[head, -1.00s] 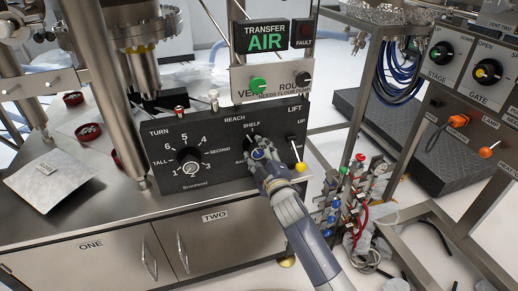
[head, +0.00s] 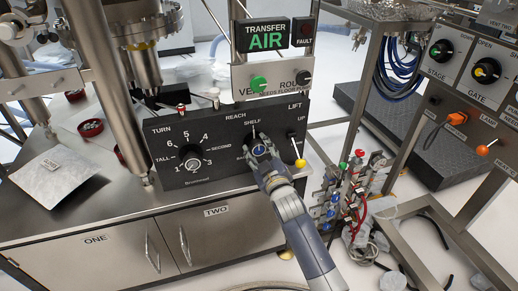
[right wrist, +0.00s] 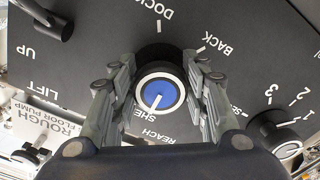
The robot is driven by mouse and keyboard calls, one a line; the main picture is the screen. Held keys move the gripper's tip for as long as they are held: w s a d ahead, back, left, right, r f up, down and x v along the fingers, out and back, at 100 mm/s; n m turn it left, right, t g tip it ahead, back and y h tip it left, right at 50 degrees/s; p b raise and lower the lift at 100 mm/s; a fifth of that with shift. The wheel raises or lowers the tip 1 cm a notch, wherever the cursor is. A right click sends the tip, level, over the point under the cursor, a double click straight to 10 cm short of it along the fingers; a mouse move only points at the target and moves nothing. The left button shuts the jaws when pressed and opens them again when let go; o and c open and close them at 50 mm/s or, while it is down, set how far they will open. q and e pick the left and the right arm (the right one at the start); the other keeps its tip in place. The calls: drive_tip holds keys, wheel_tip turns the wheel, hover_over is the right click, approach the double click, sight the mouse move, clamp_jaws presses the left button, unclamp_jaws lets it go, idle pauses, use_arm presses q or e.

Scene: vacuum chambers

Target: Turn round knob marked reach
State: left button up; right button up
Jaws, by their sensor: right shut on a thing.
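The reach knob (right wrist: 160,92) is round with a blue cap and a white line. It sits on the black control panel (head: 215,175) under the words REACH and SHELF. In the right wrist view, where the panel is upside down, the white line points toward the SHELF mark; BACK and DOCK are other marks around it. My right gripper (head: 262,154) is shut on the knob, with one finger on each side of it, as the right wrist view (right wrist: 159,100) also shows. In the head view the gripper hides much of the knob. My left gripper is not in view.
The turn knob (head: 191,161) is left of the reach knob. The lift lever with a yellow ball (head: 300,163) stands close to its right. Above are a green knob (head: 258,84), a black knob (head: 304,77) and the TRANSFER AIR sign (head: 265,35).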

drive_tip(key=shift+f, duration=0.1)
drive_tip(key=o, duration=1)
drive_tip(key=v, duration=1.2)
